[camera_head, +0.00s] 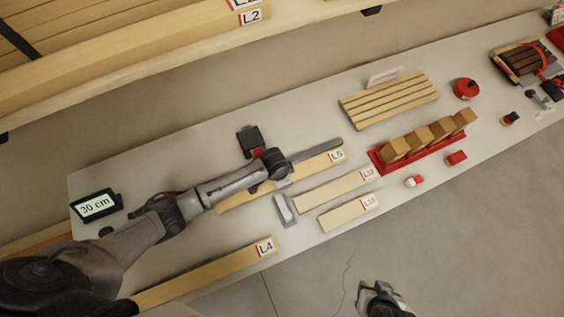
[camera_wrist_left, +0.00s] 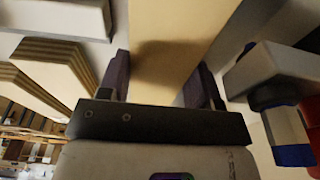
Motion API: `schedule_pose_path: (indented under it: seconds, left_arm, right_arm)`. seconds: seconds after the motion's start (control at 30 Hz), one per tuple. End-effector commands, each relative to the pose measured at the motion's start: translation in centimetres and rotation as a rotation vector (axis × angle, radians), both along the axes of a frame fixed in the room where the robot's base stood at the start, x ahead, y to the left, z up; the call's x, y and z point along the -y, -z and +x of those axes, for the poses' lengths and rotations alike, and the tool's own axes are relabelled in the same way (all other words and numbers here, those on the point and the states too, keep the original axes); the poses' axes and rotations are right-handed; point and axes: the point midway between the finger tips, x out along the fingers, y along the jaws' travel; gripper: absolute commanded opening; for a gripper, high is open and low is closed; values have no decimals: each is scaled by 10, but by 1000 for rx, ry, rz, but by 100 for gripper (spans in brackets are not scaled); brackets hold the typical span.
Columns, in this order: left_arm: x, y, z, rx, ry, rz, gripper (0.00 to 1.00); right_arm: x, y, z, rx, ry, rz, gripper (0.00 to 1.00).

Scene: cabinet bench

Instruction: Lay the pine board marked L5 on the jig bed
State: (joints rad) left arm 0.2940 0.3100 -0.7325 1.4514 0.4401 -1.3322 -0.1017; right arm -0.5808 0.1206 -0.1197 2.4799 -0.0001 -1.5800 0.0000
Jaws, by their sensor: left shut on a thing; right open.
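The pine board marked L5 (camera_head: 327,161) lies along the middle of the bench in the head view, its labelled end to the right. My left gripper (camera_head: 279,173) is shut across it, and my left arm hides part of its length. In the left wrist view the board (camera_wrist_left: 175,28) runs between the two dark fingers of my left gripper (camera_wrist_left: 163,80). A long grey bar (camera_head: 316,149) runs along the board's far side. I cannot clearly make out the jig bed or whether the board touches it. My right gripper (camera_head: 380,298) is open and empty beyond the bench's front edge.
Boards L12 (camera_head: 335,191) and L13 (camera_head: 348,214) lie in front of L5, near a grey stop (camera_head: 285,210). Board L4 (camera_head: 215,273) is nearer me. A red rack with wooden blocks (camera_head: 420,158), a slatted panel (camera_head: 390,99) and a 30 cm display (camera_head: 96,205) stand around.

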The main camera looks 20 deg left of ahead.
Motion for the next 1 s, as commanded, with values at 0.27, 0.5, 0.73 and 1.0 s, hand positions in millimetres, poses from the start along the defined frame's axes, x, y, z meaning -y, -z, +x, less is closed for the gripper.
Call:
schedule_pose_path:
  seconds: [0.27, 0.5, 0.73, 1.0]
  left_arm:
    - [0, 1, 0, 0, 0, 0, 69]
    - [0, -6, 0, 1, 0, 0, 69]
    - [-4, -42, -4, 2, 1, -2, 69]
    - [-9, -90, -9, 2, 1, -1, 69]
  right_arm:
    - [-2, 0, 0, 0, 4, 5, 43]
    - [-2, -1, 0, 1, 3, 6, 43]
    - [0, -5, 0, 1, 1, 1, 43]
    - [1, -8, 0, 1, -4, -5, 43]
